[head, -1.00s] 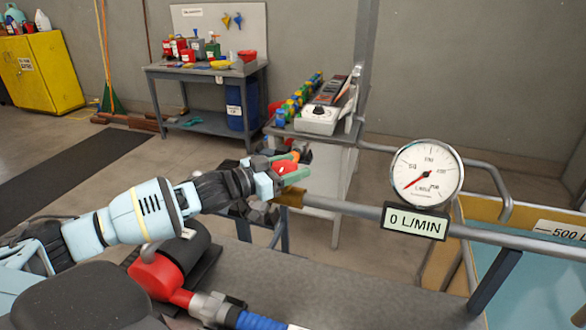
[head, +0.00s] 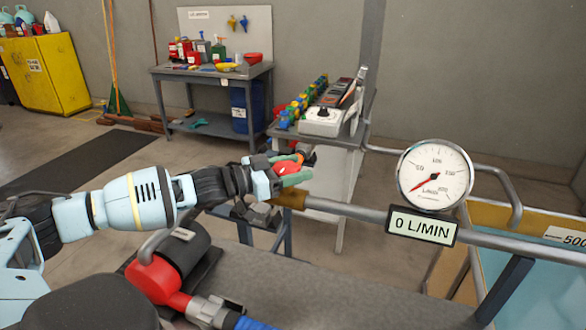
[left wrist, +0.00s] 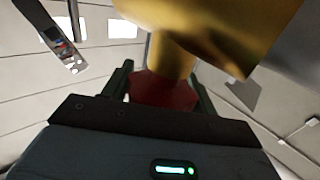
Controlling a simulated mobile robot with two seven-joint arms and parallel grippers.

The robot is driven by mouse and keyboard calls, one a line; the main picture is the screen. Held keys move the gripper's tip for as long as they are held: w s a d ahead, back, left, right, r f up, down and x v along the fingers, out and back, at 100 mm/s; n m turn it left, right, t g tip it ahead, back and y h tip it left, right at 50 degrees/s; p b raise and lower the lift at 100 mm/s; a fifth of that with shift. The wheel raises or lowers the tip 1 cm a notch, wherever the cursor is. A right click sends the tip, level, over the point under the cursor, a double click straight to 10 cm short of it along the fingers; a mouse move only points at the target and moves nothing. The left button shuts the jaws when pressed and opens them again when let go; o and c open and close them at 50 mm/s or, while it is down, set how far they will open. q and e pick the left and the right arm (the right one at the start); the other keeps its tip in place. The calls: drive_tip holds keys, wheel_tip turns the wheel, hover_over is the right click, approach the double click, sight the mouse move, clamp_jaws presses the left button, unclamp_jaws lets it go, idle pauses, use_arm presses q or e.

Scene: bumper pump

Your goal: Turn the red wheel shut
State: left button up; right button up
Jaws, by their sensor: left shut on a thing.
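The red wheel (head: 286,168) sits at the left end of the grey pipe, by a brass valve body (head: 292,197). My left gripper (head: 291,172) is shut on the wheel, with its green fingers on either side and partly hiding it. In the left wrist view the red wheel (left wrist: 165,92) lies between the two dark green fingers, under the brass valve body (left wrist: 200,35). The dial gauge (head: 435,175) has its needle at the lower left, and the display below (head: 422,226) reads 0 L/MIN. My right gripper is not in view.
A red and black pump (head: 160,275) with a grey coupling and blue hose stands on the grey bench (head: 320,285) in front. A tank (head: 540,265) is at right. A cart (head: 325,150) and a tool table (head: 210,72) stand behind.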

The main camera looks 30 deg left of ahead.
use_arm(q)
drive_tip(key=shift+r, duration=0.15)
drive_tip(key=o, duration=1)
drive_tip(key=shift+s, duration=0.1)
drive_tip(key=shift+s+a+f, duration=0.25)
drive_tip(key=shift+s+a, duration=0.2)
drive_tip(key=shift+s, duration=0.05)
drive_tip(key=v, duration=0.3)
drive_tip(key=shift+s, duration=0.2)
drive_tip(key=shift+v, duration=1.45)
drive_tip(key=shift+r, duration=0.2)
